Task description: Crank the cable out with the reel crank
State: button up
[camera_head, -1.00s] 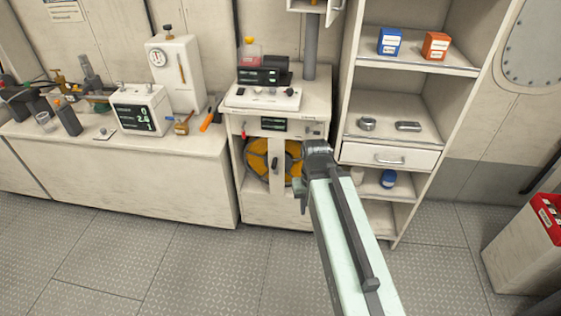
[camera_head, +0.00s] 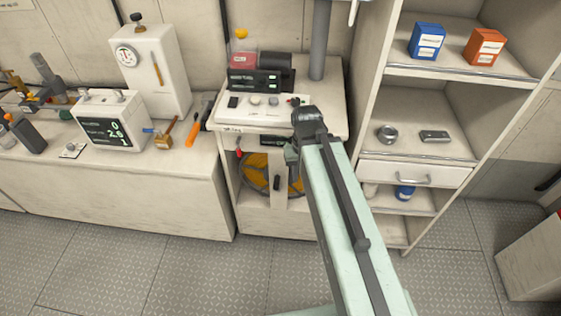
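The cable reel, a yellow-orange disc (camera_head: 258,176), sits inside the lower bay of the white cabinet in the middle of the view. A pale upright bar crosses its front, and a small dark handle (camera_head: 277,183), which looks like the reel crank, shows on it. A red part (camera_head: 239,153) hangs at the bay's upper left. My pale green arm reaches up from the bottom right, and its dark end stands in front of the cabinet's right side, right of the reel. My gripper's fingers are hidden behind the arm. No cable can be made out.
A bench with a scale-like box (camera_head: 112,123) and tools stands left. A shelf unit with a blue box (camera_head: 427,41), an orange box (camera_head: 484,47) and a drawer (camera_head: 412,175) stands right. A white bin (camera_head: 535,255) is at far right. The floor in front is open.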

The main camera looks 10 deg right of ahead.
aim_at(276, 185)
jog(key=k, duration=0.5)
jog(key=u, duration=1.95)
jog(key=k, duration=0.45)
jog(key=u, duration=0.4)
